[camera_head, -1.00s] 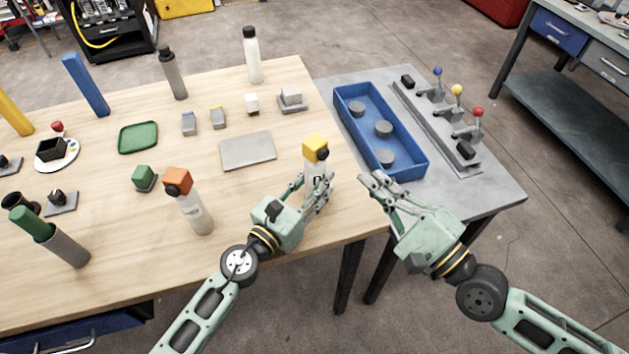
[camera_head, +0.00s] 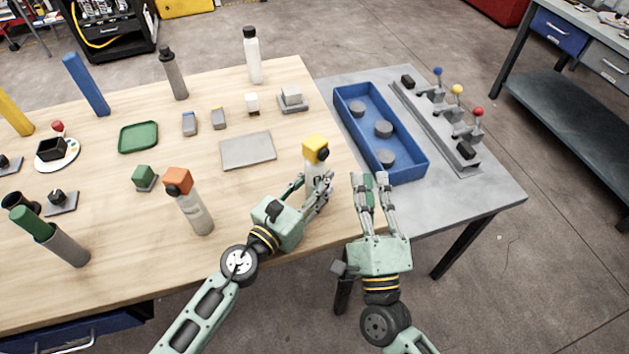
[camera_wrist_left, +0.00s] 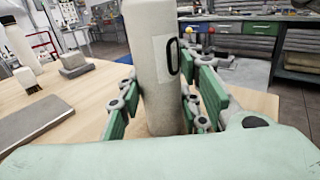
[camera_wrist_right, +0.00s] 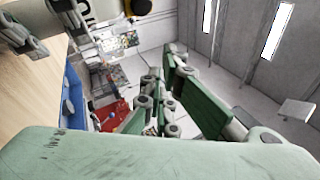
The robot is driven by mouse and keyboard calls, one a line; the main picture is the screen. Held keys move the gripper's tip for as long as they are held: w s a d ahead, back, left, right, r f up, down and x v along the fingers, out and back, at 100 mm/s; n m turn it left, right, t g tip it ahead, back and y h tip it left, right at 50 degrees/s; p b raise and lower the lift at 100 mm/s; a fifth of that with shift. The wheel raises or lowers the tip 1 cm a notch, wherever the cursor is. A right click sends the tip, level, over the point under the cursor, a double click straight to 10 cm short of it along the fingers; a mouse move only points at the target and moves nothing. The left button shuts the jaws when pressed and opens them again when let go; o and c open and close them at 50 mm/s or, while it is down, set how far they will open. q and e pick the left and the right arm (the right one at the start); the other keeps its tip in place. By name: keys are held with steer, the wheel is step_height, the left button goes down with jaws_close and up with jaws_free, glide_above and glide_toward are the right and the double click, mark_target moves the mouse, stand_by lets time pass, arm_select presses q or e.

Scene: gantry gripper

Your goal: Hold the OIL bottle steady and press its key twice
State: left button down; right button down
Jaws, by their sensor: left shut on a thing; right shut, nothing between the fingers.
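The bottle (camera_head: 313,172) with a yellow block top (camera_head: 315,146) stands upright near the table's right edge. Its label shows a dark "O" in the left wrist view (camera_wrist_left: 152,60); the rest of the word is hidden. A round black key (camera_head: 322,155) sits on the side of the yellow top. My left gripper (camera_head: 315,187) is shut around the bottle's body, a finger on each side. My right gripper (camera_head: 369,183) is shut and empty, to the right of the bottle and apart from it. In the right wrist view the bottle (camera_wrist_right: 100,10) shows at the top.
A blue tray (camera_head: 420,163) with grey discs lies on the grey side table, behind my right gripper. A lever panel (camera_head: 465,155) stands beyond it. An orange-topped bottle (camera_head: 195,212) stands left of my left gripper. A grey plate (camera_head: 247,150) lies flat behind it.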

steer(key=shift+w+a, duration=1.9)
steer(key=shift+a, duration=0.05)
steer(key=shift+w+a, duration=0.3)
stand_by(0.3)
steer(key=shift+s+d, duration=0.3)
steer(key=shift+s, duration=0.05)
steer(key=s+d, duration=0.4)
steer(key=shift+d, duration=0.2)
stand_by(0.4)
steer(key=shift+s, duration=0.1)
stand_by(1.7)
